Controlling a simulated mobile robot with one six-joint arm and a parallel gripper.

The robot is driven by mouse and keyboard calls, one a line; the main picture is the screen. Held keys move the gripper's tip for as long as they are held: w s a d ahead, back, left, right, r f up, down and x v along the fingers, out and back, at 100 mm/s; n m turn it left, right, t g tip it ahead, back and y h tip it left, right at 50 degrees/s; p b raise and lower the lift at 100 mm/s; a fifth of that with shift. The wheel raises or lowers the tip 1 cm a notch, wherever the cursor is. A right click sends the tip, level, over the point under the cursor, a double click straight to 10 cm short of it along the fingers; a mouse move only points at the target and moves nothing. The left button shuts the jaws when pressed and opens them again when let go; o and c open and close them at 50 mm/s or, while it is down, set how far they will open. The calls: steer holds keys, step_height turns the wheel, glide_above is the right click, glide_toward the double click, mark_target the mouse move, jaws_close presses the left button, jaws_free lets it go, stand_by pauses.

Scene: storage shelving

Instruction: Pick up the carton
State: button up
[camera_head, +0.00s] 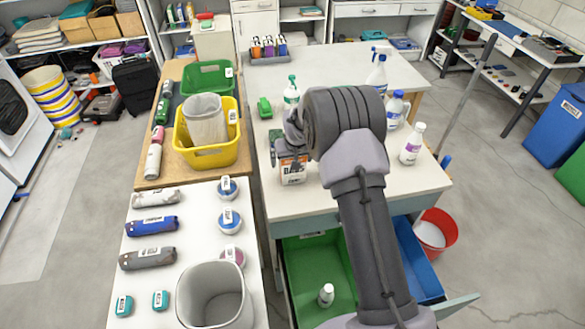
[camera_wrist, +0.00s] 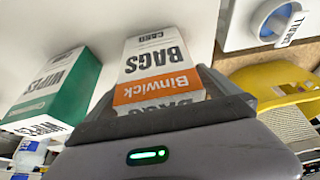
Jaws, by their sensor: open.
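A white and orange carton (camera_head: 293,172) labelled Binwick BAGS stands on the white table near its left edge. It also shows in the wrist view (camera_wrist: 155,75), just beyond the dark jaws, which hide its near end. My gripper (camera_head: 291,152) is open and close over the carton in the head view, partly hiding it. In the wrist view the jaws (camera_wrist: 160,108) are around or right beside the carton; I cannot tell whether they touch it. A second carton, green and white and labelled WIPES (camera_wrist: 58,88), is left of it in the wrist view.
Spray bottles (camera_head: 291,92) and a white bottle (camera_head: 412,145) stand on the table. A yellow bin (camera_head: 207,155) holding a grey bin is on the wooden bench to the left. An open drawer with a green bin (camera_head: 312,262) is below the table front.

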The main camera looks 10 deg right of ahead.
steer(key=shift+r, duration=0.1)
steer(key=shift+c, duration=0.4)
steer(key=c, duration=1.3)
